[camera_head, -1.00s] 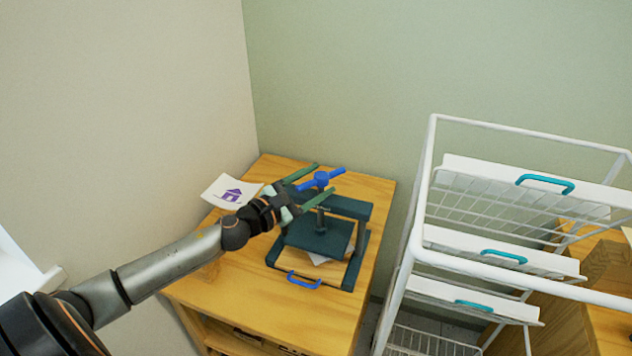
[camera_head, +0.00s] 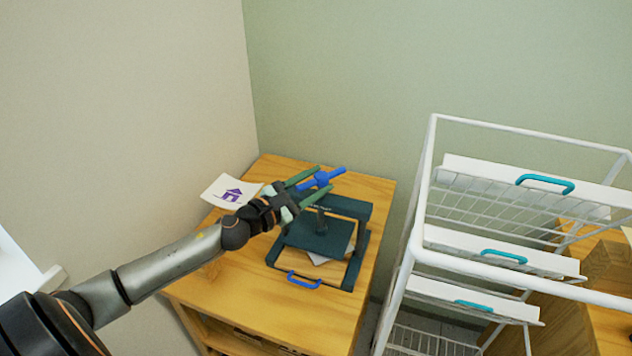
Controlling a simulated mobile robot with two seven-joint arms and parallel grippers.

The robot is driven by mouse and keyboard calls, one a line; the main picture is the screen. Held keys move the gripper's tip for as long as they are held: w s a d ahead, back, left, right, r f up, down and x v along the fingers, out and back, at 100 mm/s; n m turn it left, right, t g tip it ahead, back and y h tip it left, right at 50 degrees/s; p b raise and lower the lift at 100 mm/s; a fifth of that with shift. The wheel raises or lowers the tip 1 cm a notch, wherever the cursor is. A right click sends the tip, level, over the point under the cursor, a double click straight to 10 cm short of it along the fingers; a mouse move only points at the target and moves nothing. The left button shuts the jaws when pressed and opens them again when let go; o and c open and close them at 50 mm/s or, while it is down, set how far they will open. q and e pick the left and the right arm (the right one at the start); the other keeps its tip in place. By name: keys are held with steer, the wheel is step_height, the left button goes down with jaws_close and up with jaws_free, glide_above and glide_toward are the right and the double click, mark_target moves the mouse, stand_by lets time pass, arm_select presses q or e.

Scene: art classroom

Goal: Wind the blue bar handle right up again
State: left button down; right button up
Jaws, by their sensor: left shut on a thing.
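The blue bar handle (camera_head: 331,174) sits on top of the dark teal press (camera_head: 352,210), over its central screw. My left gripper (camera_head: 314,183) reaches in from the left, with its green fingers on either side of the bar's hub and shut on it. The press plate (camera_head: 318,238) is low in the frame, with sheets of paper (camera_head: 330,257) partly showing under it. A blue loop handle (camera_head: 304,280) is at the front of the press base. My right gripper is not in view.
The press stands on a wooden cabinet (camera_head: 230,290) in the room corner. A white print with a purple house (camera_head: 232,190) lies at its back left. A white wire rack (camera_head: 420,205) with teal-handled trays stands close on the right.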

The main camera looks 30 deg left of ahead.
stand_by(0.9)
arm_select(q)
steer(key=shift+c, duration=1.8)
jaws_free()
steer(key=shift+s, duration=0.1)
steer(key=shift+s+f, duration=0.1)
steer(key=shift+s, duration=0.15)
steer(key=b+v, duration=0.3)
steer(key=v, duration=0.8)
steer(key=shift+s+a, duration=0.2)
steer(key=shift+s, duration=0.15)
steer(key=shift+c, duration=0.2)
